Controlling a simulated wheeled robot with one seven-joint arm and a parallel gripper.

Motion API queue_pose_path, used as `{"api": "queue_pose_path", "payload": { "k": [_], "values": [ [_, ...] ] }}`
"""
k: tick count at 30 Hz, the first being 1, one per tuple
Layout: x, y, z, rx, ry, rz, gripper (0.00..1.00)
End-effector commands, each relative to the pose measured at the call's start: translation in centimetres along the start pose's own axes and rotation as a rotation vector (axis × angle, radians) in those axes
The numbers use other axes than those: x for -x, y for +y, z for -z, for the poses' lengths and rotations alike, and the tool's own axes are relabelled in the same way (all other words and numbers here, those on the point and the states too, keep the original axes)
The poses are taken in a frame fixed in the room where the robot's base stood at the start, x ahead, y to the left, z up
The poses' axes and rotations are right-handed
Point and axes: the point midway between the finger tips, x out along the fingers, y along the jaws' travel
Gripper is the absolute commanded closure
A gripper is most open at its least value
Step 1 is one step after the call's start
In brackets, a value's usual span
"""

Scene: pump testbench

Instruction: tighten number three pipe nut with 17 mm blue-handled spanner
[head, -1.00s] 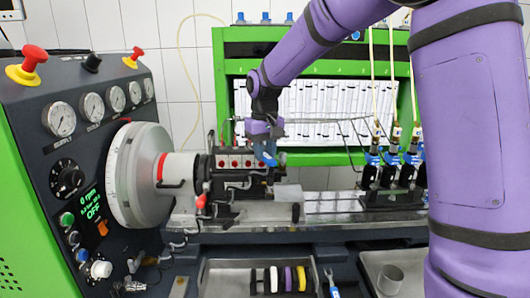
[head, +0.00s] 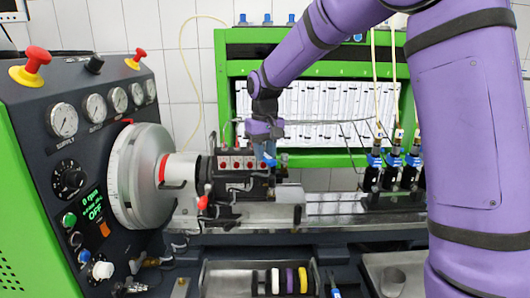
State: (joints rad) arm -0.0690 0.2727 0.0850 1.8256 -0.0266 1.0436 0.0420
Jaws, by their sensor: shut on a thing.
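My gripper (head: 265,140) is at the end of the purple arm, just above the right end of the pump (head: 238,165) in the middle of the bench. It is shut on the blue-handled spanner (head: 270,158), whose blue handle shows below the fingers. The spanner's head and its contact with any nut are too small to make out. The pump has a row of red-marked outlets on its upper face, with pipes running to the right from there. I cannot tell which pipe nut is number three.
A large grey flywheel (head: 143,177) and a control panel with gauges (head: 64,119) stand at the left. Injectors with blue parts (head: 393,162) stand at the right.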

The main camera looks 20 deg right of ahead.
Motion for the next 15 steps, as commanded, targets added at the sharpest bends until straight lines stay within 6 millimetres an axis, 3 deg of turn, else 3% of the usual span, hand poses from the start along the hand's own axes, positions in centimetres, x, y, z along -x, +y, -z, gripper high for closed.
{"api": "queue_pose_path", "payload": {
  "k": [15],
  "values": [
    [-0.01, 0.0, 0.77, 0.0, 0.0, 0.0, 1.0]
  ]
}}
